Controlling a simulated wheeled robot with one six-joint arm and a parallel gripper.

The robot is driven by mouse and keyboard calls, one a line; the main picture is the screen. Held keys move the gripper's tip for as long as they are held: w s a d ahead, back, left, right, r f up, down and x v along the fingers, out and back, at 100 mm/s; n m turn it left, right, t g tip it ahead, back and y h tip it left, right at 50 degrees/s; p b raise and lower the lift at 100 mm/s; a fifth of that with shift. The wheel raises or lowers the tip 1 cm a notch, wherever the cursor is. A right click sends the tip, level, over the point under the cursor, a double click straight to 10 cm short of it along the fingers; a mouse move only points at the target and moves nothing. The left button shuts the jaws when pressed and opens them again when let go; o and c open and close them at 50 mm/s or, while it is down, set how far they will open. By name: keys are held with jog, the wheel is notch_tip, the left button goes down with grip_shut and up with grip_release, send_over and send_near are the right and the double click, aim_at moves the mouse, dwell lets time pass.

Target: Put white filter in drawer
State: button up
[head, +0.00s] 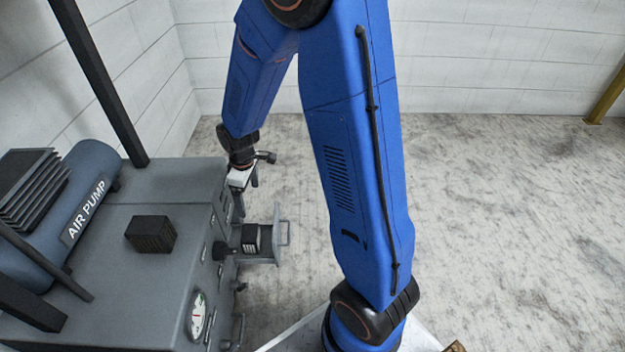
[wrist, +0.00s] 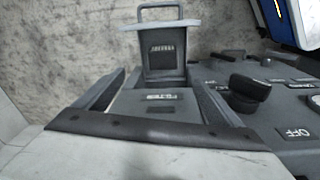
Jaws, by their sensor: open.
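A pull-out drawer (head: 283,232) sticks out from the side of the grey machine, with a bar handle at its outer end; it also shows open in the wrist view (wrist: 190,24). In it sits a small dark ribbed block with pale ribs (head: 251,238), seen too in the wrist view (wrist: 164,56). I cannot tell if this is the white filter; no plainly white block shows. My gripper (head: 247,190) is open and empty beside the machine, apart from the drawer. In the wrist view its fingers (wrist: 156,78) frame a panel that seems to read FILTER.
The grey machine (head: 120,210) carries a blue air pump tank (head: 70,215), a black ribbed block (head: 151,233) and dark posts. A gauge (head: 197,315) and a black knob (wrist: 250,88) are on its side.

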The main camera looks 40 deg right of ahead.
jog(key=s+d+r+m+t, duration=0.15)
jog(key=s+r, duration=0.35)
jog(key=r, duration=0.6)
jog(key=s+d+r+m+t, duration=0.1)
jog(key=s+d+r+m, duration=0.1)
jog(key=s+r, duration=0.5)
jog(key=s+d+r+m+t, duration=0.1)
jog(key=s+r+m, duration=0.4)
jog(key=s, duration=1)
notch_tip(320, 180, up, 2)
jog(key=shift+s+d+r, duration=0.2)
jog(key=shift+d, duration=0.6)
